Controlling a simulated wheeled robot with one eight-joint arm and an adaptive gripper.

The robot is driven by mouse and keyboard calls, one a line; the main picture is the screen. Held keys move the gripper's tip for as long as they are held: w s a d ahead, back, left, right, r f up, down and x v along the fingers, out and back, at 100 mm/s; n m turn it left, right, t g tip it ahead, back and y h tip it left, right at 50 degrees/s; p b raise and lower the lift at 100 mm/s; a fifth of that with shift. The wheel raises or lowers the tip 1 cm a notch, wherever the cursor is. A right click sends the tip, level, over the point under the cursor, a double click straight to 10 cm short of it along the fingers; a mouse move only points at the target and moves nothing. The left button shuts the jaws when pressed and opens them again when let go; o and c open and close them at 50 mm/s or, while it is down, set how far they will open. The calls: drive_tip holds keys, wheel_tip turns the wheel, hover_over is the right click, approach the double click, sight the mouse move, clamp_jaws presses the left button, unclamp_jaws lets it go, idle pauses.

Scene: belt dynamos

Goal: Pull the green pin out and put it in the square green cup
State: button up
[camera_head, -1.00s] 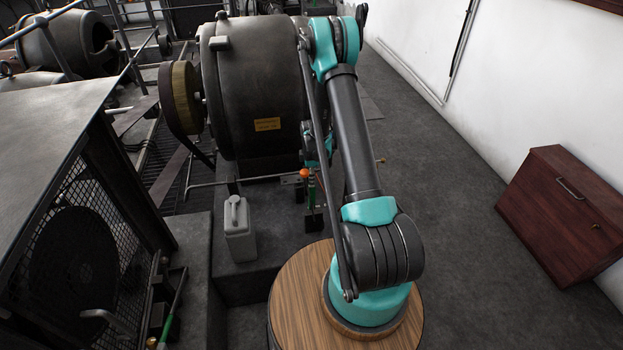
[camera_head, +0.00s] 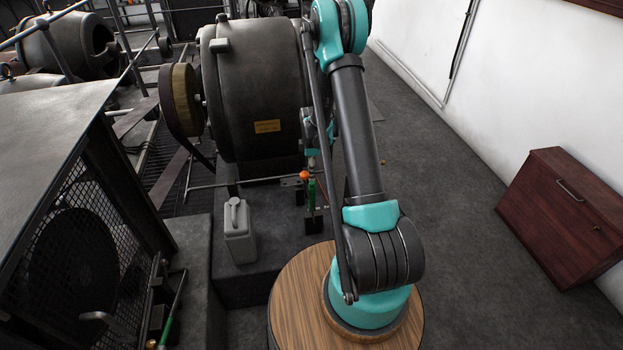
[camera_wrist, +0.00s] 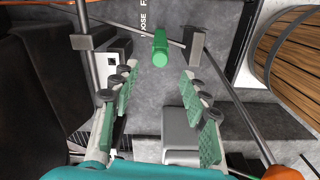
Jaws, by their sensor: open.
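A short, rounded green piece, which looks like the green pin (camera_wrist: 160,48), shows at the upper middle of the wrist view. My gripper (camera_wrist: 160,73) has its two green-padded fingers spread wide, with nothing between the pads. The pin appears just past the fingertips, roughly centred between them; I cannot tell the depth gap. In the head view a green upright part (camera_head: 311,193) stands beside an orange ball near the foot of the dynamo; I cannot tell if it is the same pin. My gripper is mostly hidden by my arm there. I see no square green cup.
The dark dynamo (camera_head: 262,90) stands behind my arm. A grey canister (camera_head: 238,235) stands on the plinth to the left. A rod with an orange ball (camera_head: 304,175) is close to my gripper. A mesh-sided cabinet (camera_head: 50,110) is at left.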

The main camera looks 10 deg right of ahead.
sight(312, 183)
drive_tip(key=shift+r, duration=2.9)
drive_tip(key=s+r+m+t, duration=0.2)
drive_tip(key=s+r+m, duration=0.6)
drive_tip(key=s+r, duration=0.55)
drive_tip(key=s+r+m+t, duration=0.1)
drive_tip(key=s+m, duration=0.7)
drive_tip(key=s, duration=0.9)
drive_tip(key=shift+s+t, duration=0.4)
drive_tip(key=shift+t, duration=0.2)
drive_tip(key=shift+d, duration=0.15)
